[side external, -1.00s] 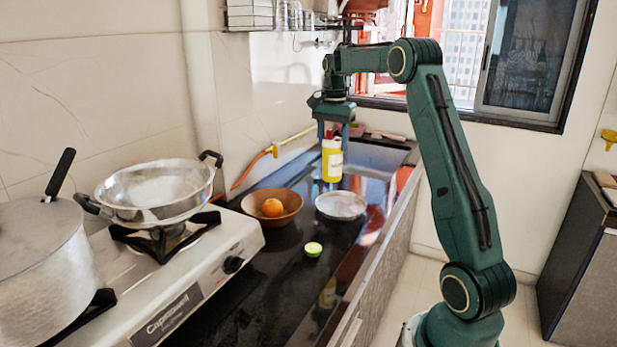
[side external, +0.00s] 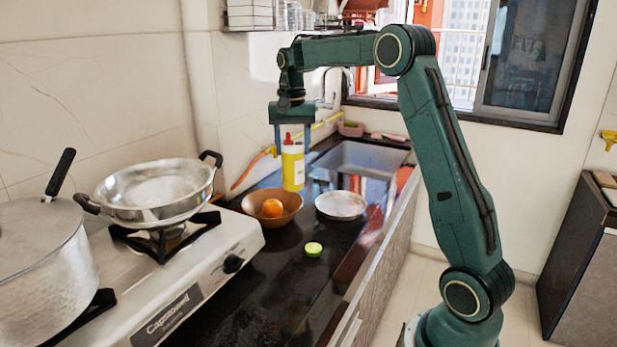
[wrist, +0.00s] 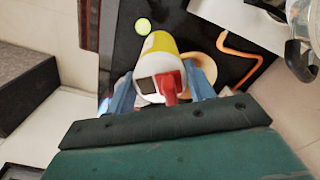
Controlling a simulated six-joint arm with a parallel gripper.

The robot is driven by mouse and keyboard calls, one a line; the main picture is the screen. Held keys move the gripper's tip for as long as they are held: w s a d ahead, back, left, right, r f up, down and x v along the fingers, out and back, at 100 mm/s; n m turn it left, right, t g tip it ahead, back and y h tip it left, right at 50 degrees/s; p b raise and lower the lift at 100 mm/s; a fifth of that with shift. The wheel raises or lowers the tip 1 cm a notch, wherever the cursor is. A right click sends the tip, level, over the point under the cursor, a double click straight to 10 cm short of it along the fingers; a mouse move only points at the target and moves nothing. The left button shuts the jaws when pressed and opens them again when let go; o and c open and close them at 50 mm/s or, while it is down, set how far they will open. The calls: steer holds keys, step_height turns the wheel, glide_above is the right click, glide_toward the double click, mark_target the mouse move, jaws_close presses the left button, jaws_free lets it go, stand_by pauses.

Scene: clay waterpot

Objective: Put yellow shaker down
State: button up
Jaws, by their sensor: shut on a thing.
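The yellow shaker (side external: 293,172) has a white band and a red top, and it stands upright behind the brown bowl. My gripper (side external: 292,148) points down from above and is shut on its upper part. In the wrist view the shaker (wrist: 160,45) sits between the two blue fingers (wrist: 160,92), with its red spout towards the camera. Whether its base touches the dark counter (side external: 270,300) or hangs just above it I cannot tell.
A brown bowl (side external: 288,215) with an orange (side external: 272,208) and a metal dish (side external: 341,213) are close in front. A cut lime (side external: 313,249) lies nearer. The stove (side external: 215,285) with pots is on the left. An orange hose (side external: 252,166) runs along the wall; the sink (side external: 360,158) is behind.

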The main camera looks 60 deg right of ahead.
steer(key=a+r+n, duration=0.3)
steer(key=a+n, duration=0.9)
steer(key=a, duration=1)
steer(key=s+a+f, duration=0.2)
steer(key=s+a, duration=0.1)
steer(key=a, duration=0.6)
steer(key=s+a+f, duration=0.3)
steer(key=a, duration=0.6)
step_height(320, 180, down, 20)
steer(key=shift+w+d+r, duration=0.2)
steer(key=shift+w+d, duration=0.05)
steer(key=shift+w, duration=0.05)
steer(key=shift+f, duration=0.15)
steer(key=o, duration=1.3)
